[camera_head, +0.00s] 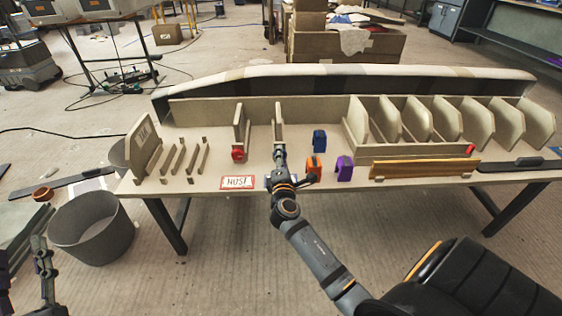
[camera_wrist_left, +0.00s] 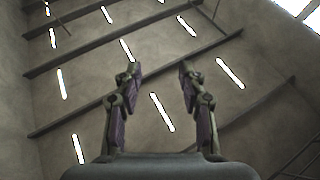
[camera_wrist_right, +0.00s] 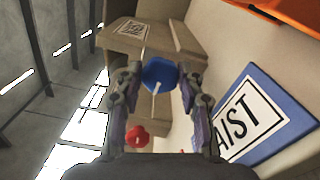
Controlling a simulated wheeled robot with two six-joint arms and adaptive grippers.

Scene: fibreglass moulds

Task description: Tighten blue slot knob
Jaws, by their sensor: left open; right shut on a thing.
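The blue slot knob (camera_wrist_right: 160,74) shows in the right wrist view as a round blue head with a pale line. It sits between the fingertips of my right gripper (camera_wrist_right: 159,80), which is shut on it. In the head view my right gripper (camera_head: 280,156) reaches to the front of a thin upright slot panel (camera_head: 278,121), and the knob is hidden there. A red knob (camera_head: 238,154) sits at the slot to the left; it also shows in the right wrist view (camera_wrist_right: 137,137). My left gripper (camera_wrist_left: 160,88) is open and empty, pointing up at the ceiling, away from the table.
A blue block (camera_head: 319,140), an orange block (camera_head: 314,166) and a purple block (camera_head: 344,168) stand close right of my right gripper. A blue-bordered sign (camera_wrist_right: 262,115) lies beside it. A red-framed sign (camera_head: 238,182) lies left. A grey bin (camera_head: 92,228) stands on the floor.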

